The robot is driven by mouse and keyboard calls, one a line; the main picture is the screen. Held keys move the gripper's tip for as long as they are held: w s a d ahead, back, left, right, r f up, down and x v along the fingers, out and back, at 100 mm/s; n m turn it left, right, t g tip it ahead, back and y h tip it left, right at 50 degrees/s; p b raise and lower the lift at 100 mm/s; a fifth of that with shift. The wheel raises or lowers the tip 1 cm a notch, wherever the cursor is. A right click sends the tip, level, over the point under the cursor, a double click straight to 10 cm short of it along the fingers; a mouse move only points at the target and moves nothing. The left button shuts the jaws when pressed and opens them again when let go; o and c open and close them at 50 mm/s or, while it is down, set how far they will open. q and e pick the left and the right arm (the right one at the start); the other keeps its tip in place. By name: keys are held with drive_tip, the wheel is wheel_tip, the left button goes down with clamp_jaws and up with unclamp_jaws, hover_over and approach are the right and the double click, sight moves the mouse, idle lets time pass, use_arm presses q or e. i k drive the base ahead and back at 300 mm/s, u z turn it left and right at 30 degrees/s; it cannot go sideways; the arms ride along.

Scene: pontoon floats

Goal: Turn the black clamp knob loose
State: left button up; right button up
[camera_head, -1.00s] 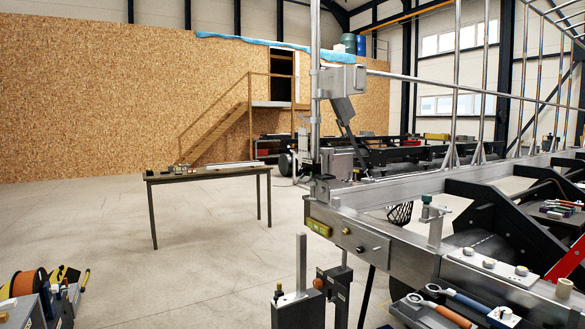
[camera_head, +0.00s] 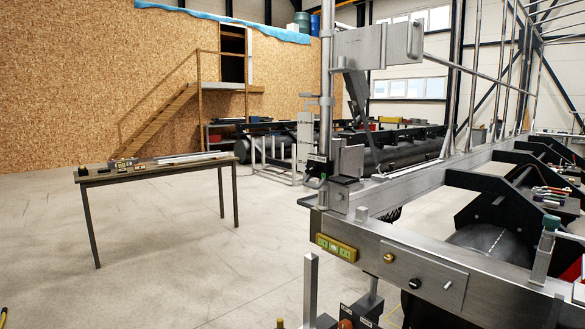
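A small round black knob (camera_head: 415,283) sits on the front metal plate (camera_head: 425,268) of the trailer-like metal frame. I cannot tell for sure that it is the clamp knob. Another dark fitting (camera_head: 318,170) is at the foot of the upright post, too small to make out. Neither of my grippers is in view.
The metal frame (camera_head: 400,232) fills the right side, with a yellow level (camera_head: 337,247) on its corner. A grey post (camera_head: 310,285) and an orange knob (camera_head: 345,323) stand in front below. A table (camera_head: 150,172) stands left; the floor (camera_head: 190,270) between is clear.

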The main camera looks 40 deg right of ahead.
sight(313, 169)
drive_tip(key=i, duration=0.15)
drive_tip(key=z, duration=1.6)
drive_tip(key=i, duration=1.25)
drive_tip(key=z, duration=0.25)
